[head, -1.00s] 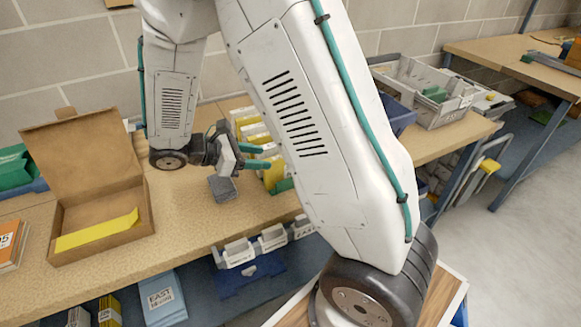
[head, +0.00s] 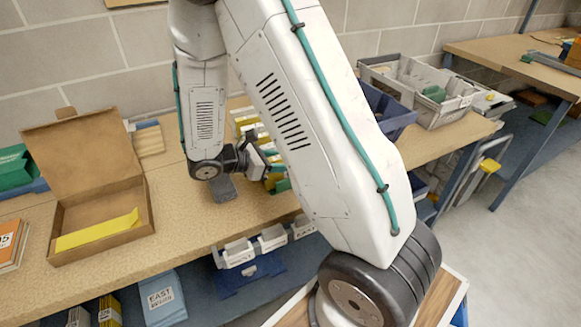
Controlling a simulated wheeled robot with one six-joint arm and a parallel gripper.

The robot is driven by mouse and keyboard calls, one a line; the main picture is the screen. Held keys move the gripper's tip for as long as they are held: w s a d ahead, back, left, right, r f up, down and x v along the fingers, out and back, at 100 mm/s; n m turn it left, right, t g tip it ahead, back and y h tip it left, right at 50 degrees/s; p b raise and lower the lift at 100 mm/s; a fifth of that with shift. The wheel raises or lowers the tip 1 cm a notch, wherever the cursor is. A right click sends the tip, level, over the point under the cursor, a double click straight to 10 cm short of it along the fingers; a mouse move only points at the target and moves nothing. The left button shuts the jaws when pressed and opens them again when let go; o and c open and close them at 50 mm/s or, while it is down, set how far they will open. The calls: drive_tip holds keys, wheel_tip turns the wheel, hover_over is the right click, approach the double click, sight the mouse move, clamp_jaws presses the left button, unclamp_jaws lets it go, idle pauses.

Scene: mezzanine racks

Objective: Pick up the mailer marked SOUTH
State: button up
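My gripper (head: 274,163) is low over the bench, at the upright yellow and white mailers (head: 245,122). Its fingertips are hidden behind my own upper arm, so I cannot see how far apart they are or whether anything is between them. No readable SOUTH marking shows on any mailer. A blue packet marked EAST (head: 163,298) is on the shelf under the bench.
An open cardboard box (head: 100,235) with a yellow piece inside stands left on the bench (head: 190,235). A small grey block (head: 223,190) lies below my wrist. A blue bin (head: 388,110) and a grey crate (head: 447,112) stand at the back right. The bench's front middle is clear.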

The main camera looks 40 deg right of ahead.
clamp_jaws()
